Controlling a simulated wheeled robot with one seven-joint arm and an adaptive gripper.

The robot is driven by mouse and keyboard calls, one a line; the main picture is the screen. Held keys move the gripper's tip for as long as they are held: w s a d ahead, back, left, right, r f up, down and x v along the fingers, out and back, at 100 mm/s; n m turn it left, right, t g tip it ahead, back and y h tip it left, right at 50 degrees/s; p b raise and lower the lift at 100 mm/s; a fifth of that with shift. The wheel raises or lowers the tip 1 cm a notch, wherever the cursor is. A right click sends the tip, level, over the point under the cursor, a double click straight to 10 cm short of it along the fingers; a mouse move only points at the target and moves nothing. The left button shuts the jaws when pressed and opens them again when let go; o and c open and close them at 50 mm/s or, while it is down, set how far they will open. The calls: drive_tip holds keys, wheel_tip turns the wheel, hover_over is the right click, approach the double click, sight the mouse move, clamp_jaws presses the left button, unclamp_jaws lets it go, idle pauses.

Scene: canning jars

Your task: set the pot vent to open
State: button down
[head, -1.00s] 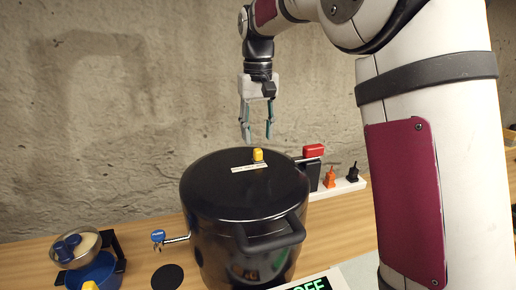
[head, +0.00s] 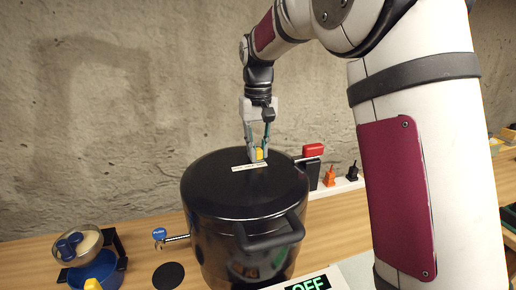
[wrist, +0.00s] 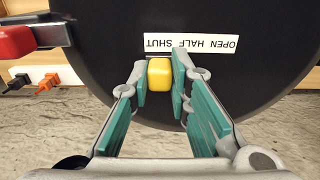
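The pot (head: 225,195) is large and black, with a lid that carries a small yellow vent knob (head: 260,154). A white label strip (head: 246,168) lies beside the knob. In the wrist view the label (wrist: 190,43) is upside down and reads OPEN, HALF, SHUT. The yellow knob (wrist: 159,74) is by the SHUT end. My gripper (head: 259,156) points down at the lid with one finger on each side of the knob. In the wrist view my gripper (wrist: 160,82) shows narrow gaps beside the knob; I cannot tell whether either fingertip touches it.
A blue-tagged valve (head: 160,234), a black disc (head: 168,275) and bowls (head: 88,245) are left. A display (head: 308,284) reads OFF in front.

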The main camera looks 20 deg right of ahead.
sight(237, 164)
drive_tip(key=a, duration=0.5)
drive_tip(key=shift+a, duration=0.4)
drive_tip(key=c, duration=1.5)
unclamp_jaws()
wheel_tip(237, 164, up, 12)
drive_tip(key=shift+r, duration=0.1)
